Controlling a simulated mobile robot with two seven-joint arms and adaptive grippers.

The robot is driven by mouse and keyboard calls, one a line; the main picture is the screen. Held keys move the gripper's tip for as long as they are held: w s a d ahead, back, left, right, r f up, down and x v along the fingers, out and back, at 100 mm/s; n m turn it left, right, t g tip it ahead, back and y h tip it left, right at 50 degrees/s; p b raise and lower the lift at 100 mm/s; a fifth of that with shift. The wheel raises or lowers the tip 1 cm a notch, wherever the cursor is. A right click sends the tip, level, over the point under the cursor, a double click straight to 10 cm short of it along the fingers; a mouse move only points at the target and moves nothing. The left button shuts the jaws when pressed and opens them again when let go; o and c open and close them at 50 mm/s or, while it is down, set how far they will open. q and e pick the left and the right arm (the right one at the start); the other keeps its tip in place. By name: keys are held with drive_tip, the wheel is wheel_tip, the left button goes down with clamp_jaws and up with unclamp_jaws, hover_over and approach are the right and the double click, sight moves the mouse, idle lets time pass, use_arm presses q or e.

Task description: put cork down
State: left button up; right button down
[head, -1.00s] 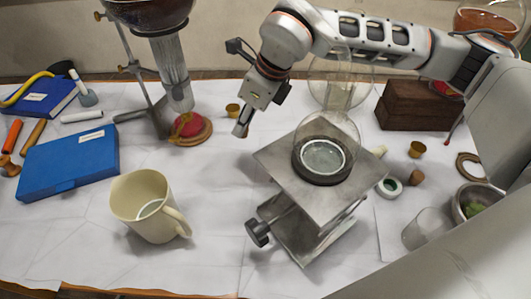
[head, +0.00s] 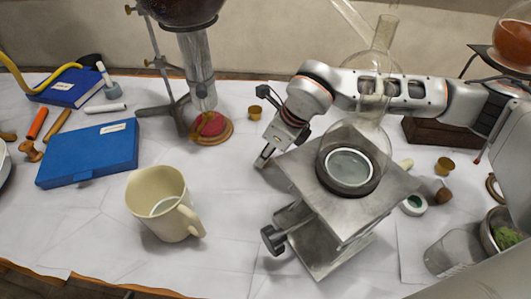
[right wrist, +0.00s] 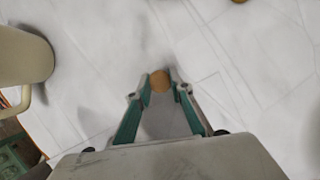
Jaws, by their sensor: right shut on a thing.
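My right gripper (head: 264,158) hangs low over the white cloth, just left of the metal lab jack's top plate. In the right wrist view its two green-lined fingers (right wrist: 160,82) are closed on a small round brown cork (right wrist: 161,79) at their tips. The cork is hidden or too small to make out in the head view. I cannot tell whether it touches the cloth. My left gripper is not in view.
The lab jack (head: 295,168) bearing a round glass flask (head: 384,125) stands right of the gripper. A cream mug (head: 160,205) stands front left. A small brass-coloured cup (head: 255,112) stands behind. The cloth (head: 235,190) between mug and jack is clear.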

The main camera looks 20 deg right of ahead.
drive_tip(key=c, duration=1.8)
unclamp_jaws()
drive_tip(key=shift+f, duration=0.1)
drive_tip(key=p+v, duration=0.2)
drive_tip(key=v, duration=1)
